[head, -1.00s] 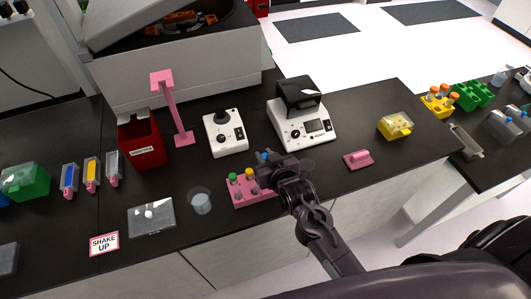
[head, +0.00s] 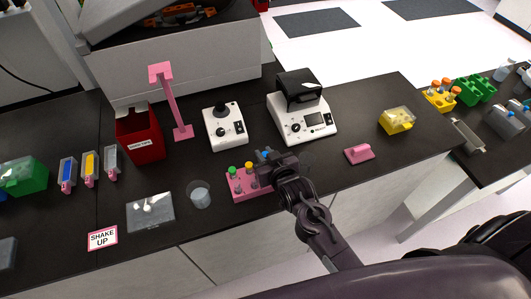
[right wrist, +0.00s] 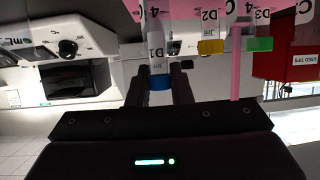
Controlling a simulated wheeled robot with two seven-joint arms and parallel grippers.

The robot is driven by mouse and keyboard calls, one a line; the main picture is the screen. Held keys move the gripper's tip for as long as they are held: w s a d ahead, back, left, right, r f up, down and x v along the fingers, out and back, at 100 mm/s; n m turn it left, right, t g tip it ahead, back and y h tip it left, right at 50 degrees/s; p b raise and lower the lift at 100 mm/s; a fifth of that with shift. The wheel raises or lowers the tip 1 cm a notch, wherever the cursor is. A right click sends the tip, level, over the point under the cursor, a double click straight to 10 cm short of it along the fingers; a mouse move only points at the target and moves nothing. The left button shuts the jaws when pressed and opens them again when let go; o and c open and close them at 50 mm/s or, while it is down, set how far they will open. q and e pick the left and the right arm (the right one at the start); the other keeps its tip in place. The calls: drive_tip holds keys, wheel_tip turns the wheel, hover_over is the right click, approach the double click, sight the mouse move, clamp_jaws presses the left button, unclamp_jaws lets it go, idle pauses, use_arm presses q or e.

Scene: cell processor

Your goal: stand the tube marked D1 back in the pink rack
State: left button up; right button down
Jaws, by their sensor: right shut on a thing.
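The tube marked D1 (right wrist: 158,52) has a blue cap and is between the fingers of my right gripper (right wrist: 160,84), which is shut on it. In the head view my right gripper (head: 268,162) is at the right part of the pink rack (head: 240,194), with the blue cap (head: 263,155) showing beside it. The far end of D1 reaches the rack in the wrist view; I cannot tell whether it is seated in a hole. The yellow-capped tube D2 (right wrist: 210,30) and green-capped tube D3 (right wrist: 257,28) stand in the rack beside it. My left gripper is out of view.
A clear cup (head: 199,196) stands left of the rack. Two white devices (head: 225,127) (head: 304,128) and a pink stand (head: 174,105) are behind it. A red tip bin (head: 140,137) is at back left. A pink block (head: 359,154) lies right, with clear bench around it.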

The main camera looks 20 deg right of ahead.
drive_tip(key=shift+f, duration=0.25)
drive_tip(key=shift+f+b, duration=0.45)
drive_tip(key=shift+f, duration=0.35)
drive_tip(key=shift+f, duration=0.45)
drive_tip(key=c, duration=1.2)
unclamp_jaws()
drive_tip(key=b+v, duration=0.2)
drive_tip(key=v, duration=0.5)
drive_tip(key=shift+s+f, duration=0.1)
drive_tip(key=shift+s+r, duration=0.25)
drive_tip(key=shift+s, duration=0.05)
